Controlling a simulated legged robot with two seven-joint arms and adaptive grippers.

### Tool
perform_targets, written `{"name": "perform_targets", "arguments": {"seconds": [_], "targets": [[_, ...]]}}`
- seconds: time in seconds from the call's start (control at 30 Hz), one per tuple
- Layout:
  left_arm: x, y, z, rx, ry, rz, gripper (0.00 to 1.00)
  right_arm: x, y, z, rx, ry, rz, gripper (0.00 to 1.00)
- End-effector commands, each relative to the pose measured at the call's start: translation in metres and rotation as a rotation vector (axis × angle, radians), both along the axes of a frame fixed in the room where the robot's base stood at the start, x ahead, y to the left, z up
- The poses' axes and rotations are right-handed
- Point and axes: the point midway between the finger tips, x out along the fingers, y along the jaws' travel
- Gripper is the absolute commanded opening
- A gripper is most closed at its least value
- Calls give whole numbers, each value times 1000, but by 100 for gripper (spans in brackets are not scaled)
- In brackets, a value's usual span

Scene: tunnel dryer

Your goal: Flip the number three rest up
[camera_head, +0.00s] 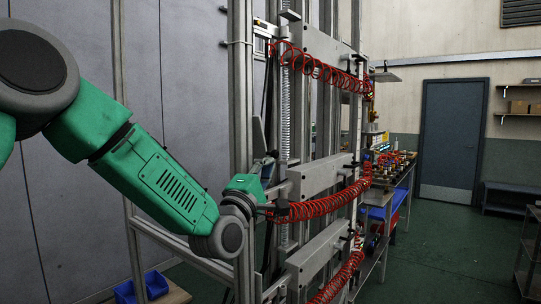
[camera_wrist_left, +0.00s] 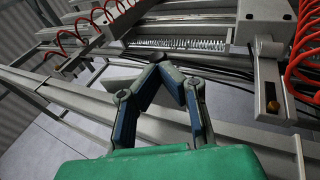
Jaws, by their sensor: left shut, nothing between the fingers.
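A tall metal frame (camera_head: 243,90) carries several stacked grey crossbars, with an upper (camera_head: 327,72), a middle (camera_head: 318,175) and a lower one (camera_head: 318,254). I cannot read any number, so I cannot tell which part is the number three rest. My left gripper (camera_head: 269,158) is at the frame's left side, near the left end of the middle crossbar. In the left wrist view its fingers (camera_wrist_left: 168,70) are shut, with tips together and nothing between them. Grey brackets and a spring (camera_wrist_left: 185,45) lie beyond the fingertips; contact is unclear. My right gripper is not in view.
Red coiled hoses (camera_head: 320,207) hang along the crossbars, close to my left gripper. Frame posts and rails surround it. A cluttered workbench (camera_head: 402,180) stands behind the frame. A blue door (camera_head: 450,140) is at the back, with open green floor before it.

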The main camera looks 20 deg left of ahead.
Motion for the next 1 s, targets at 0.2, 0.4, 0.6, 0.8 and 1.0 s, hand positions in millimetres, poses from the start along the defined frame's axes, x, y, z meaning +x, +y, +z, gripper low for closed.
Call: {"name": "perform_targets", "arguments": {"seconds": [0.2,0.4,0.6,0.8,1.0], "targets": [[13,-2,6,0,1,0,0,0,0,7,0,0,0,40],[14,-2,6,0,1,0,0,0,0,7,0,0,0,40],[14,-2,6,-1,-1,1,0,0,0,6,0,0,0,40],[16,-2,2,-13,-31,2,0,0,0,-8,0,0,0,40],[17,-3,4,-21,-57,2,0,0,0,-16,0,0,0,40]]}}
